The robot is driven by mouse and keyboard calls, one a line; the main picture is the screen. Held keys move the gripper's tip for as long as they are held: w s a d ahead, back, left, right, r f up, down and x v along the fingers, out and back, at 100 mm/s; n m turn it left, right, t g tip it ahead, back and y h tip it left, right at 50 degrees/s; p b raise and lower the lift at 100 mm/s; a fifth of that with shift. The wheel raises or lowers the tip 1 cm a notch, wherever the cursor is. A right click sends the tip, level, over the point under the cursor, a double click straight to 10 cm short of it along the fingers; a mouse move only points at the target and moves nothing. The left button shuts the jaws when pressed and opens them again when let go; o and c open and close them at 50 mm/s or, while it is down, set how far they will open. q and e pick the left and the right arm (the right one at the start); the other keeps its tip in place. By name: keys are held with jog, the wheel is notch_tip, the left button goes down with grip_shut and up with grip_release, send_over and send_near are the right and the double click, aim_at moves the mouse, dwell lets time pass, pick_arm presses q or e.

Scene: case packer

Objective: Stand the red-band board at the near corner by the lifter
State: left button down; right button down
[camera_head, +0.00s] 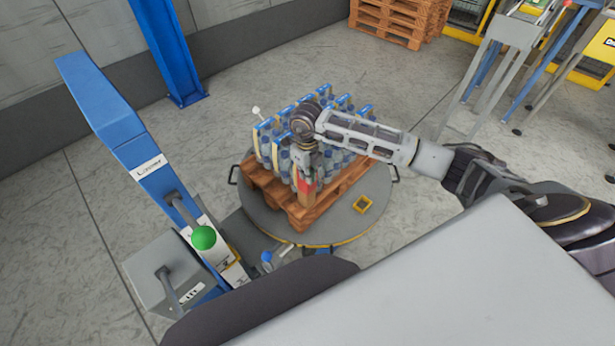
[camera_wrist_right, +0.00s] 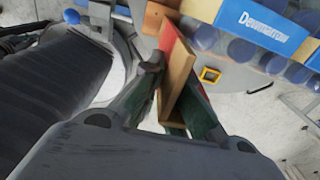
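The red-band board (camera_head: 306,188) stands about upright at the near corner of the bottle load, above the wooden pallet (camera_head: 325,207). In the right wrist view the board (camera_wrist_right: 179,82) shows edge-on, with red along its upper side. My right gripper (camera_head: 304,163) reaches it from above, and its green-padded fingers (camera_wrist_right: 175,100) are closed on the board from both sides. Whether the board's foot rests on the pallet is hard to tell. The blue lifter column (camera_head: 115,125) stands left of the pallet. My left gripper is out of view.
Blue-capped bottles (camera_head: 332,160) with blue label strips fill the pallet, which sits on a round grey turntable (camera_head: 350,222) with a yellow square mark (camera_head: 362,204). A green knob (camera_head: 203,237) and a grey box (camera_head: 165,270) stand near the lifter. Open floor lies right of the turntable.

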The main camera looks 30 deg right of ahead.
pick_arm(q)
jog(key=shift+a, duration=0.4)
pick_arm(e)
jog(key=shift+f, duration=0.1)
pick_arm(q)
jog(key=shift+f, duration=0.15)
pick_arm(e)
jog(key=shift+f, duration=0.1)
jog(key=c, duration=1.6)
grip_release()
jog(key=shift+c, duration=0.2)
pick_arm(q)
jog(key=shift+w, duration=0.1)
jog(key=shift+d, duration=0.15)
